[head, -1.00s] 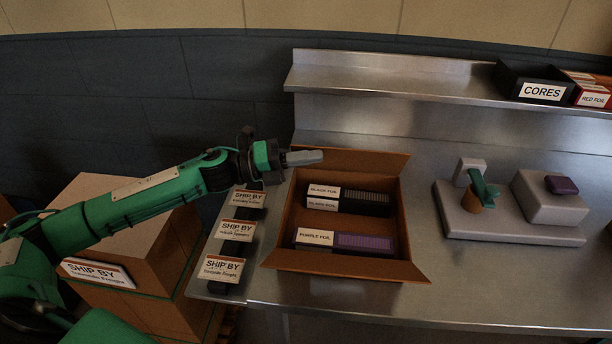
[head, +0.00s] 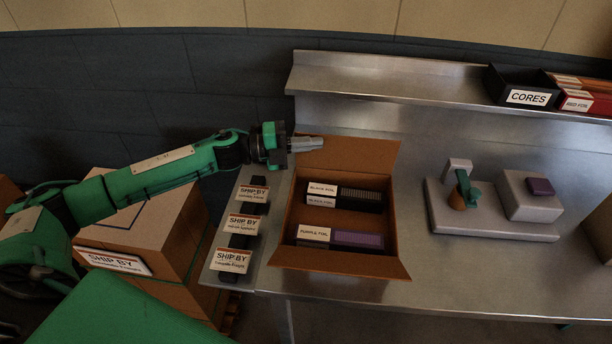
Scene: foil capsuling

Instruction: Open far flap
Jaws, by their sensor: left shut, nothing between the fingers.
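An open cardboard box (head: 340,262) stands on the steel bench. Its far flap (head: 362,152) stands up and leans back at the box's rear edge. Its near flap (head: 345,263) is folded outward toward the front. Inside lie black foil cartons (head: 345,194) and a purple foil carton (head: 340,236). My left gripper (head: 318,143) is shut and empty, with its fingers at the upper left corner of the far flap. I cannot tell whether they touch it. My right gripper is not in view.
Several SHIP BY cards (head: 243,225) stand along the bench's left end. A grey fixture (head: 490,222) sits to the right. A CORES bin (head: 522,85) and a red foil box (head: 575,100) are on the shelf. A large carton (head: 150,235) stands at the left.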

